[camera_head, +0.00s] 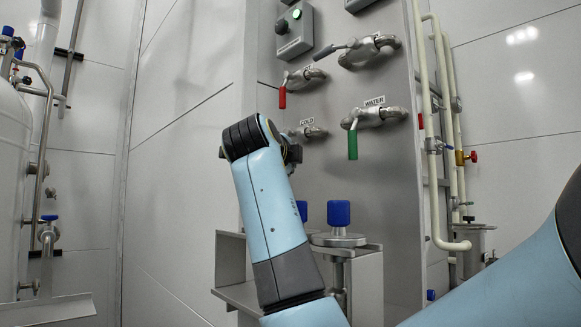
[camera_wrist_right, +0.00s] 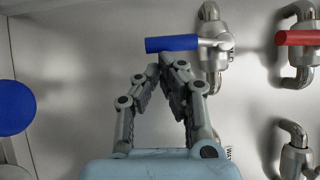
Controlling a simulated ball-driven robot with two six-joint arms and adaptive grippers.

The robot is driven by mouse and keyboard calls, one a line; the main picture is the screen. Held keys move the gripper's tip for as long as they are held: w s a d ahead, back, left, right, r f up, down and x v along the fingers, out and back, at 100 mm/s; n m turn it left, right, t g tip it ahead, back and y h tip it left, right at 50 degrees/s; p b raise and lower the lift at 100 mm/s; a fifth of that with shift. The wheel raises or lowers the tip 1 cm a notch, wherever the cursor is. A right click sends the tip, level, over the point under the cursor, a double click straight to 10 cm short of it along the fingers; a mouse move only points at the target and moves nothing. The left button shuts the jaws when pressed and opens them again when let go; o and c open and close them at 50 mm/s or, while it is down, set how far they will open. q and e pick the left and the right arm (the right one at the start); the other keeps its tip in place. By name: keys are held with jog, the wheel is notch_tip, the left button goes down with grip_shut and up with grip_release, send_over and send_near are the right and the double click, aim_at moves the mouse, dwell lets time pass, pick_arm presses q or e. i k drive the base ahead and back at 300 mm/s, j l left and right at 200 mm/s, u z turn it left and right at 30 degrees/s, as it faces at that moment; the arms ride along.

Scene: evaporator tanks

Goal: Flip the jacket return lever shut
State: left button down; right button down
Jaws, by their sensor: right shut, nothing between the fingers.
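I cannot tell from any readable label which lever is the jacket return. In the right wrist view a blue lever handle (camera_wrist_right: 172,45) points left from its silver valve (camera_wrist_right: 215,55). My right gripper (camera_wrist_right: 166,66) is shut and empty, with its fingertips just below that handle in the picture; I cannot tell whether they touch it. A red lever (camera_wrist_right: 298,38) is at the right edge. In the head view my right arm hides its gripper and part of a valve on the panel. My left gripper is not in view.
In the head view the panel holds a red hanging lever (camera_head: 282,97), a grey sideways lever (camera_head: 332,50) and a green hanging lever (camera_head: 353,144) under a WATER label. A blue-capped fitting (camera_head: 339,213) stands below. Pale pipes (camera_head: 428,120) run at the right.

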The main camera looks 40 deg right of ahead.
aim_at(352, 42)
jog(key=k+j, duration=0.2)
jog(key=j, duration=0.15)
jog(key=k+j+z, duration=0.1)
jog(key=j, duration=0.3)
jog(key=k+j, duration=0.3)
